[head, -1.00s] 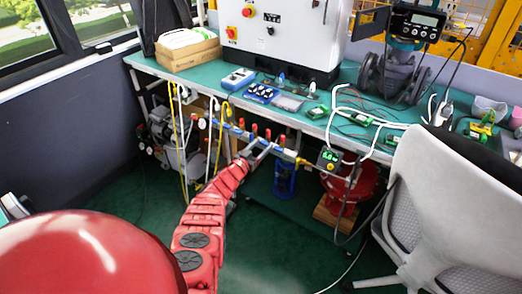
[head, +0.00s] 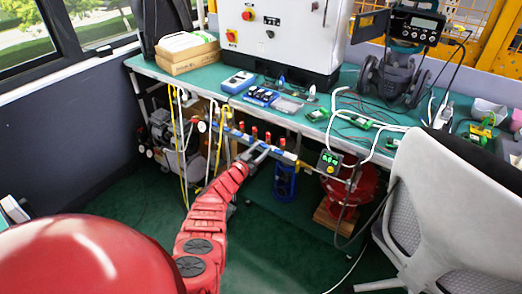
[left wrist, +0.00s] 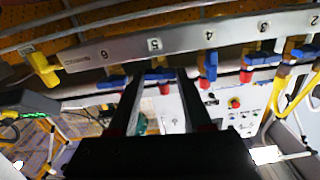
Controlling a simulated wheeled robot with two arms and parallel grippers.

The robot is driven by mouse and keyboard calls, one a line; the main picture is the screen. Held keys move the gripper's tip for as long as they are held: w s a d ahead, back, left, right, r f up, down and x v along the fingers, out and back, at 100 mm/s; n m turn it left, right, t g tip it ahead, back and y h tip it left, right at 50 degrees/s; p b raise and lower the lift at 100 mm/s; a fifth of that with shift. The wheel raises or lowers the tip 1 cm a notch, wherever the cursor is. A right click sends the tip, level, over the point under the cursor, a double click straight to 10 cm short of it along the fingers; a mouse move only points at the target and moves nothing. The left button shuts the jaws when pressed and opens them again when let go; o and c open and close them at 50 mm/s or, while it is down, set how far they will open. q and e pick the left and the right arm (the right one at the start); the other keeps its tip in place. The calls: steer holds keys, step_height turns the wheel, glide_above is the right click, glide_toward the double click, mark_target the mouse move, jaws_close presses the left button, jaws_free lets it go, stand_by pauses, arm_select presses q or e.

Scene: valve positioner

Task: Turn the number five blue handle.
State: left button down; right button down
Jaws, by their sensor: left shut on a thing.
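The numbered metal bar (left wrist: 110,50) crosses the left wrist view, upside down, with a row of blue handles under its labels. The blue handle under label 5 (left wrist: 160,74) sits between the fingers of my left gripper (left wrist: 160,88), which is shut on it. A red part shows just below this handle. The handle under label 4 (left wrist: 207,66) is just to the right, apart from the fingers. In the head view my left gripper (head: 257,153) reaches the row of valves below the table's front edge. Its fingertips are small there. My right gripper is not in view.
The green-topped table (head: 215,82) stands above the valves, with a white control cabinet (head: 290,38) on it. Yellow and white hoses (head: 180,135) hang left of the valves. A grey chair (head: 440,190) stands at the right.

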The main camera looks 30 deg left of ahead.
arm_select(q)
steer(key=m+b, duration=0.1)
steer(key=m, duration=0.3)
steer(key=shift+d+f, duration=0.1)
steer(key=shift+f, duration=0.05)
steer(key=shift+f+m+b, duration=0.15)
steer(key=shift+m+b, duration=0.5)
steer(key=shift+m, duration=0.35)
steer(key=m+b, duration=0.1)
steer(key=m, duration=0.1)
steer(key=shift+m+b, duration=3.15)
steer(key=shift+m, duration=1.25)
steer(key=c, duration=0.6)
jaws_free()
steer(key=shift+s, duration=0.1)
